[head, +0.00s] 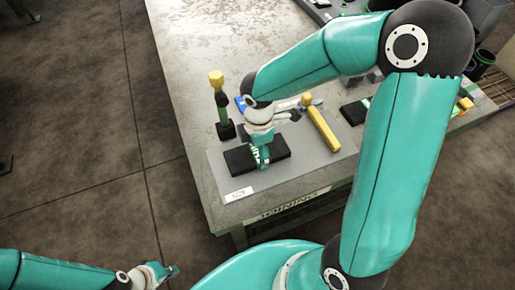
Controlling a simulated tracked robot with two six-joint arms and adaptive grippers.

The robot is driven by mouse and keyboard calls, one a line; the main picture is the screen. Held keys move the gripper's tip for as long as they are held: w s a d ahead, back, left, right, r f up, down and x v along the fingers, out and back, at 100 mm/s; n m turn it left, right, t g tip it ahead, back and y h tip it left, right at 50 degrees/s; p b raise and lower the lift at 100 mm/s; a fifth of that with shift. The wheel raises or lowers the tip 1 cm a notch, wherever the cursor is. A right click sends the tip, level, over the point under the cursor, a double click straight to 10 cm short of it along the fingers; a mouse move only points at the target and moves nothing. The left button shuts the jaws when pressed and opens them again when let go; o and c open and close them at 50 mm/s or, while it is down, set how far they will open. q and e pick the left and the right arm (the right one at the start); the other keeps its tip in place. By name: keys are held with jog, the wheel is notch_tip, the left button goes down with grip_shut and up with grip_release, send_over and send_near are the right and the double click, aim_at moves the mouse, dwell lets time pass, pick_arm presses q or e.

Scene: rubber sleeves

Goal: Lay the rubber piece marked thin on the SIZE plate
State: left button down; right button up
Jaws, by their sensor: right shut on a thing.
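The SIZE plate (306,174) is a flat grey sheet at the near end of the table, with a white label reading SIZE at its front left. A flat black rubber piece (240,161) is over the plate, behind the label. My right gripper (261,162) comes down onto the middle of this piece and is shut on it. I cannot tell whether the piece touches the plate, and no thin mark on it is readable. My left gripper (166,272) is low at the bottom left, away from the table; its jaws are too small to read.
A yellow-handled tool (321,127) lies on the right of the plate. An upright yellow-topped tool (217,84) stands at the left. Another black piece (353,113) lies further right. The far left tabletop (200,45) is clear.

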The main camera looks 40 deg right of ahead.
jog(key=shift+r, duration=0.1)
jog(key=o, duration=1.3)
notch_tip(320, 180, up, 12)
jog(key=shift+p, duration=0.6)
